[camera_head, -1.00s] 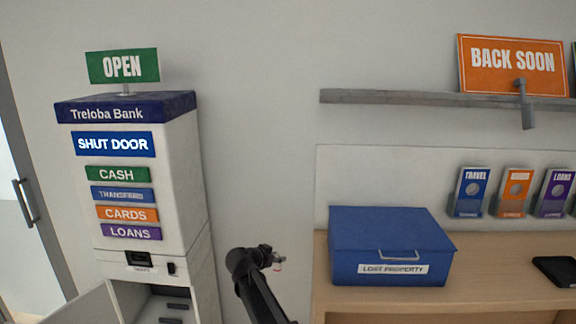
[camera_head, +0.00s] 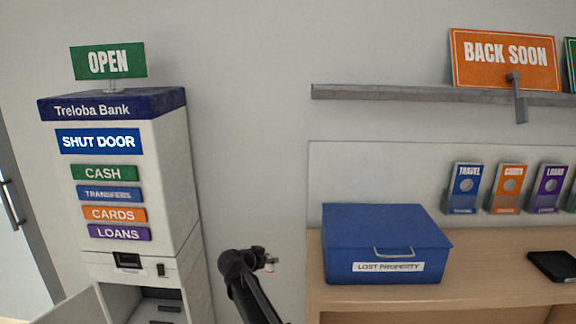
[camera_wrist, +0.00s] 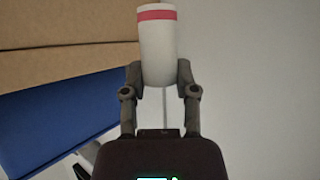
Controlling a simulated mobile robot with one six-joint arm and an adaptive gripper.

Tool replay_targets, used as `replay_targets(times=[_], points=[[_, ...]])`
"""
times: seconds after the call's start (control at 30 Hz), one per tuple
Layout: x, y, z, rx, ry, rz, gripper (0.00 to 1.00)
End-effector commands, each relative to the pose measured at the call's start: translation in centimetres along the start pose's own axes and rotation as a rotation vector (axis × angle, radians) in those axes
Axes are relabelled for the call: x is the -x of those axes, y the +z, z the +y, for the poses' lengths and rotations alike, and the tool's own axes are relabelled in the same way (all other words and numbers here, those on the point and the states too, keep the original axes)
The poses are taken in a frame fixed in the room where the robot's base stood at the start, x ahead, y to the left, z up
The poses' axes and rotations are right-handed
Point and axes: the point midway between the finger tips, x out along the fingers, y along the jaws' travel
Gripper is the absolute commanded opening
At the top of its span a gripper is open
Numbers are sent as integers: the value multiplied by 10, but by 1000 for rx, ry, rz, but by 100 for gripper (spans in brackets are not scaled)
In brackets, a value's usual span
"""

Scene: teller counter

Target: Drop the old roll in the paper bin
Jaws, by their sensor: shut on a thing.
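My gripper (camera_wrist: 160,85) is shut on the old roll (camera_wrist: 158,50), a white cylinder with a red band near its far end, in the wrist view. The roll sticks out beyond the fingertips. In the head view my gripper (camera_head: 264,262) is at the lower middle, between the ticket machine and the counter, and only a small light bit of the roll shows there. No paper bin can be made out in either view.
The ticket machine (camera_head: 175,200) stands at left with its lower door (camera_head: 75,308) open. A blue lost property box (camera_head: 385,240) sits on the wooden counter (camera_head: 480,275) at right. A dark flat device (camera_head: 553,265) lies near the right edge. A shelf (camera_head: 400,93) hangs above.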

Motion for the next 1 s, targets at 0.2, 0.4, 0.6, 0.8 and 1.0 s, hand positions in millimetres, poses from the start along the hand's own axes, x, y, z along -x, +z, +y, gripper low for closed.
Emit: replay_targets(times=[0.2,0.4,0.6,0.8,1.0], points=[[-19,36,0,0,0,0,13],[-35,65,0,0,-1,0,13],[-50,95,0,1,-1,0,13],[-66,124,0,1,-1,0,13],[-82,154,0,1,-2,0,13]])
